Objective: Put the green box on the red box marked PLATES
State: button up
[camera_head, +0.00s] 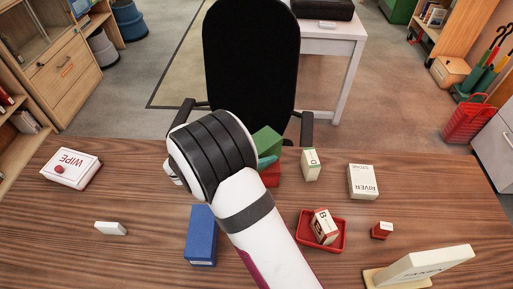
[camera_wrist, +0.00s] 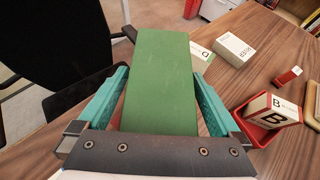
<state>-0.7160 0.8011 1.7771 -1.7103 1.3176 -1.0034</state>
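The green box (camera_head: 267,141) is largely hidden behind my arm in the head view. In the wrist view the green box (camera_wrist: 160,80) lies between the two teal fingers of my gripper (camera_wrist: 160,72), whose tips meet its sides. One teal fingertip of my gripper (camera_head: 266,162) shows below the green box in the head view. A red box (camera_head: 271,175) shows partly just below it; its marking is hidden. I cannot tell whether the green box touches the red one.
A red tray (camera_head: 341,234) holds a box marked B (camera_head: 324,226). A cream box marked G (camera_head: 310,165), a RIVER box (camera_head: 362,182), a blue box (camera_head: 201,236) and a WIPE box (camera_head: 70,169) stand around. A black chair (camera_head: 251,60) is behind the table.

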jog(key=shift+r, duration=0.2)
jog(key=v, duration=1.2)
jog(key=s+d+r+m+g, duration=0.2)
jog(key=s+d+m+g, duration=0.15)
jog(key=d+m, duration=0.35)
jog(key=s+d+r+m+g, duration=0.25)
jog(key=s+d+m, duration=0.2)
jog(key=d, duration=0.35)
jog(key=s+d+m+g+y, duration=0.2)
jog(key=s+m+y, duration=0.8)
jog(key=s+m, duration=0.6)
jog(key=f+m, duration=0.1)
jog(key=m, duration=0.4)
jog(key=shift+s+g, duration=0.4)
